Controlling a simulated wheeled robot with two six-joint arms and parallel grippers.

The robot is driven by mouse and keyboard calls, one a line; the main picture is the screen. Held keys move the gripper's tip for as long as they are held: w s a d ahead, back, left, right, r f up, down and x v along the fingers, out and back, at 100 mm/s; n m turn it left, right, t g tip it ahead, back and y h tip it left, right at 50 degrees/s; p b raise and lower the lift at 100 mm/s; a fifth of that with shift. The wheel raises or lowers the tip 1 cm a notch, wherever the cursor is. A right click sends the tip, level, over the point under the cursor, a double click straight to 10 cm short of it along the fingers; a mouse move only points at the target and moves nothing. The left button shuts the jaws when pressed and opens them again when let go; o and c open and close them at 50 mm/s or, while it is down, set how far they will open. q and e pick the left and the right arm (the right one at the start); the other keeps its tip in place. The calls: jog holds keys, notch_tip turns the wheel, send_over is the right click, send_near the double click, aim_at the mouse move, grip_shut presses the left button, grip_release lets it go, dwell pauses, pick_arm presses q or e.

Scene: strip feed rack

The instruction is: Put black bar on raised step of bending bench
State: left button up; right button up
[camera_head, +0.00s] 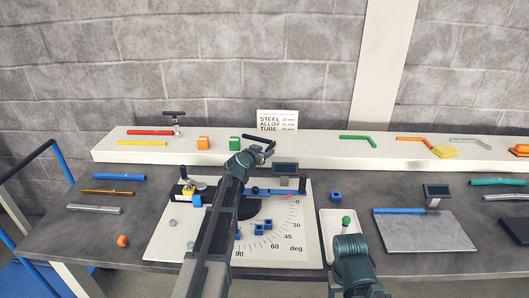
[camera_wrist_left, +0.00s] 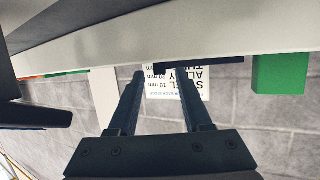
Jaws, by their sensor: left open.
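The raised step (camera_head: 315,152) is the long white ledge along the back of the grey bending bench (camera_head: 60,228). A thin black bar (camera_head: 258,138) shows at the step, in front of the small sign; my left gripper partly hides it. In the left wrist view, which is upside down, the black bar (camera_wrist_left: 205,65) lies crosswise along the white step's edge (camera_wrist_left: 70,50), just beyond the fingertips. My left gripper (camera_head: 269,149) is open, its two fingers (camera_wrist_left: 161,74) apart with nothing clearly gripped between them. Whether they touch the bar I cannot tell.
A green block (camera_head: 235,143) and an orange block (camera_head: 204,142) stand on the step beside my left gripper. The sign (camera_head: 277,121) stands behind. A white protractor plate (camera_head: 163,245), a small tray (camera_head: 328,253) and a grey plate (camera_head: 428,238) occupy the bench.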

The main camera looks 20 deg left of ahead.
pick_arm(q)
jog(key=p+v, duration=0.2)
jog(key=v, duration=0.5)
jog(key=shift+s+r, duration=0.2)
